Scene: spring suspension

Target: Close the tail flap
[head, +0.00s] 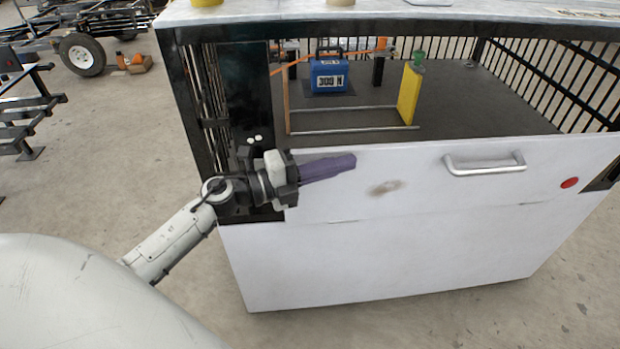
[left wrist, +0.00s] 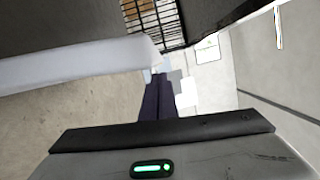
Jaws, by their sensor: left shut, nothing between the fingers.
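The tail flap (head: 430,180) is the white panel with a silver bar handle (head: 485,165) across the front of the white and black box. Its upper edge lies below the opening, and the dark floor inside shows above it. I cannot tell its exact tilt. My left gripper (head: 350,161) has purple fingers, shut and empty, pointing right in front of the flap's upper left part, left of the handle. I cannot tell whether they touch it. The fingers also show in the left wrist view (left wrist: 158,97), beside a white edge. My right gripper is not in view.
Inside the box are a blue case (head: 328,76), a yellow block (head: 409,94) and thin rails (head: 345,108). A pale top (head: 400,12) overhangs the opening. A black post (head: 245,95) stands at the left. The floor (head: 560,275) at the right is clear.

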